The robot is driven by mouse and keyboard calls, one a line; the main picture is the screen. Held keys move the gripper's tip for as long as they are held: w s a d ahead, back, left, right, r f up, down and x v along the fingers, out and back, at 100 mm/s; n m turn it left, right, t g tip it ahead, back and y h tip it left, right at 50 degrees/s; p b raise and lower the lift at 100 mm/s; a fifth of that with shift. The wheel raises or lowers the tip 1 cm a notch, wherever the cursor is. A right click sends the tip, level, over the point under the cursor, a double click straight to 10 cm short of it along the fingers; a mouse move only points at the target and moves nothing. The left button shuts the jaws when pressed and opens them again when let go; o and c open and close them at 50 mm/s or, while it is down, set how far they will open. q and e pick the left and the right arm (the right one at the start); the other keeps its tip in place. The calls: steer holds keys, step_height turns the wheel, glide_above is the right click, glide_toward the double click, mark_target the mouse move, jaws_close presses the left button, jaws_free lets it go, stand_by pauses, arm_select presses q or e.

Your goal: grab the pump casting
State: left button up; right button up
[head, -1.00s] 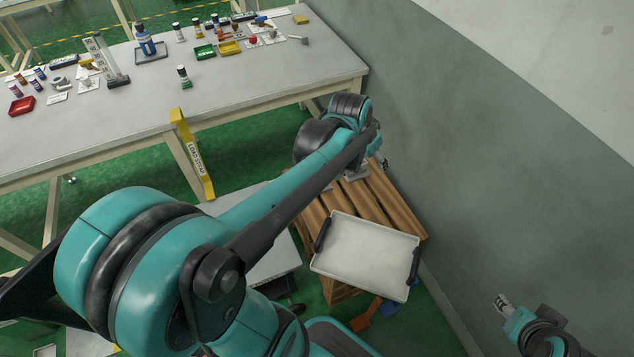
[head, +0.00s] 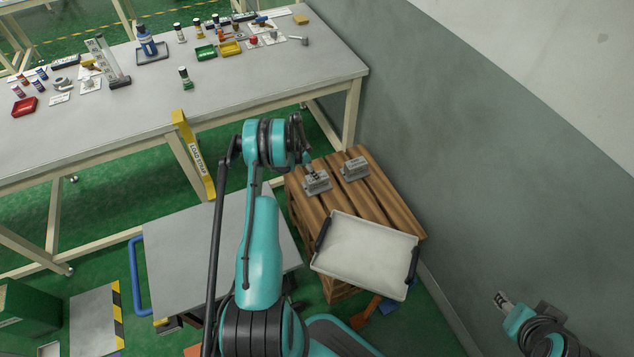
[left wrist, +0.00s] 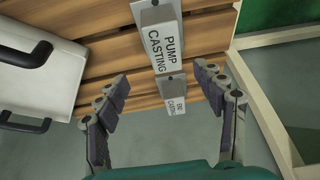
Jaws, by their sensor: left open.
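The pump casting (head: 317,187) is a grey block on the wooden pallet, the left one of two similar blocks. Its label reads "PUMP CASTING" in the left wrist view (left wrist: 163,42), where it stands at the top centre. My left gripper (head: 312,170) is over this block in the head view and partly covers it. In the left wrist view my left gripper (left wrist: 161,80) is open, its fingers apart with nothing held between them. A second grey casting (head: 355,168) stands to the right; its smaller label is only partly readable. My right gripper (head: 503,302) is at the lower right, far from both.
A white tray with black handles (head: 365,252) lies on the pallet (head: 398,205) close in front of the castings. The grey wall (head: 470,170) runs along the right. A workbench (head: 260,95) with bottles and small trays stands behind. A grey cart top (head: 195,255) is left.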

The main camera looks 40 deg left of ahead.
mark_target(313, 179)
arm_select(q)
steer(key=f+b, duration=0.1)
steer(key=f, duration=0.3)
steer(key=shift+w, duration=0.2)
steer(key=b+x, duration=0.1)
steer(key=x, duration=0.1)
steer(key=b+x, duration=0.2)
steer(key=x, duration=0.1)
steer(key=shift+w+a, duration=0.25)
steer(key=shift+w, duration=0.1)
steer(key=shift+r, duration=0.1)
steer(key=shift+c, duration=1.3)
jaws_close()
